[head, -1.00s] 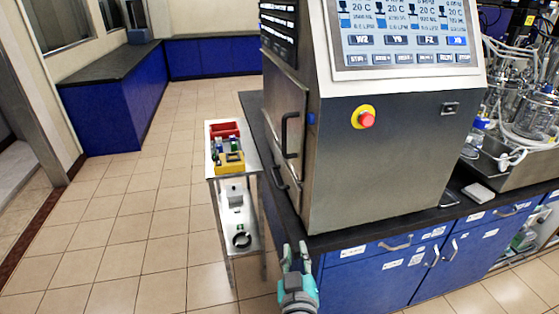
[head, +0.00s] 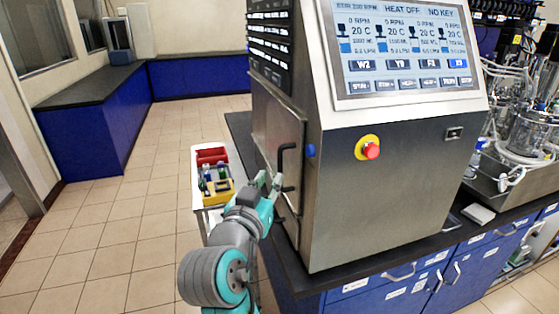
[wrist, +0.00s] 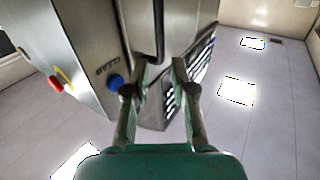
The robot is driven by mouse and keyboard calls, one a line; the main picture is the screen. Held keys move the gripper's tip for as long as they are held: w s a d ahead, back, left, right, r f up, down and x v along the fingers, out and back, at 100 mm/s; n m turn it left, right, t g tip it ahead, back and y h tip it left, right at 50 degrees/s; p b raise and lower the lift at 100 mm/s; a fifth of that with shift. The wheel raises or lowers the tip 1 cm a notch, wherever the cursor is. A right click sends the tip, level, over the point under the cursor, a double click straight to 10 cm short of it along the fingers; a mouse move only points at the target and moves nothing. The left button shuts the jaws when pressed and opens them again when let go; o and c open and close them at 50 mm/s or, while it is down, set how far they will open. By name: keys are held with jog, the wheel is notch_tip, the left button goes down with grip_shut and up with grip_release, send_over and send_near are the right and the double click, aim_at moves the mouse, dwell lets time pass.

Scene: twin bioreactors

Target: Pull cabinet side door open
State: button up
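The steel control cabinet (head: 400,190) stands on a dark bench top, and its side door (head: 268,125) faces left. The door looks closed. A black bar handle (head: 281,160) is on the door near the cabinet's front edge. My gripper (head: 268,181) is beside this handle, on its left in the head view. In the wrist view my gripper (wrist: 161,66) is open, its two fingers apart. The handle (wrist: 157,30) shows just beyond the fingertips, nearer the left finger. I cannot tell whether they touch.
A small cart (head: 196,190) with a red bin (head: 211,156) and a yellow holder (head: 217,191) stands left of the cabinet, close behind my arm. A red stop button (head: 370,151) is on the cabinet front. Open tiled floor (head: 110,235) lies to the left.

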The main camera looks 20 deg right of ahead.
aim_at(280, 163)
jog(key=x, duration=0.9)
jog(key=shift+w+d, duration=0.1)
grip_shut()
